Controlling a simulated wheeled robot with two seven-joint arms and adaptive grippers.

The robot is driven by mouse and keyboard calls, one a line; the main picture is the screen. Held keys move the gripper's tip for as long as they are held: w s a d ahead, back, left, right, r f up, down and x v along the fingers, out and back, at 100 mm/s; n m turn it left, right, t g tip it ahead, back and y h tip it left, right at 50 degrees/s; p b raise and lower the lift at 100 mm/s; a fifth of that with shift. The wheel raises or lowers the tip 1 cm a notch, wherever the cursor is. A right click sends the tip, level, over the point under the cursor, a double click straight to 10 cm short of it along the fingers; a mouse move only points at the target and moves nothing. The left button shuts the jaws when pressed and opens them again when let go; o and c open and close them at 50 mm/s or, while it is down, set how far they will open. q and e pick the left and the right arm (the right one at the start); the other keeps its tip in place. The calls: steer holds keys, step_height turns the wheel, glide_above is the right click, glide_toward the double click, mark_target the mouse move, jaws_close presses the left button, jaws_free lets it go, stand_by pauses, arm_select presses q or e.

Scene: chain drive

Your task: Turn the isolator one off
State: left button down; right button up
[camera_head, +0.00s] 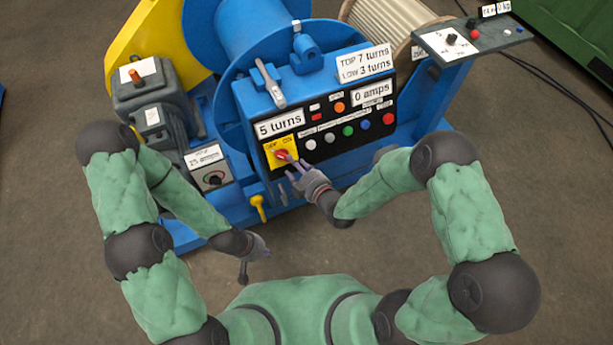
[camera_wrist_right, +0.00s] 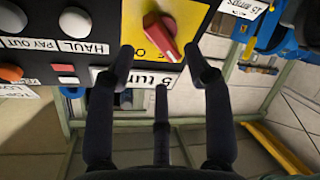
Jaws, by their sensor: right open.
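The isolator is a red rotary knob (camera_head: 282,155) on a yellow plate (camera_head: 269,155) at the lower left of the black control panel. Small marks that look like OFF and ON stand above it. In the right wrist view the red knob (camera_wrist_right: 164,37) has its bar slanting from upper left to lower right. My right gripper (camera_head: 296,169) is in front of the knob. In the wrist view its open fingers (camera_wrist_right: 161,72) are spread around the knob's lower side, with no clear contact. My left gripper (camera_head: 246,269) hangs low, away from the panel; its finger opening is unclear.
The panel (camera_head: 327,133) also bears several coloured buttons and signs reading 5 turns and 0 amps. A grey lever (camera_head: 269,84) stands above it. A small dial box (camera_head: 209,169) is to the left, and a yellow handle (camera_head: 258,206) is below. Open floor lies in front.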

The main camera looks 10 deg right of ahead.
steer(key=v, duration=0.6)
steer(key=shift+s+d, duration=0.15)
steer(key=shift+s, duration=0.2)
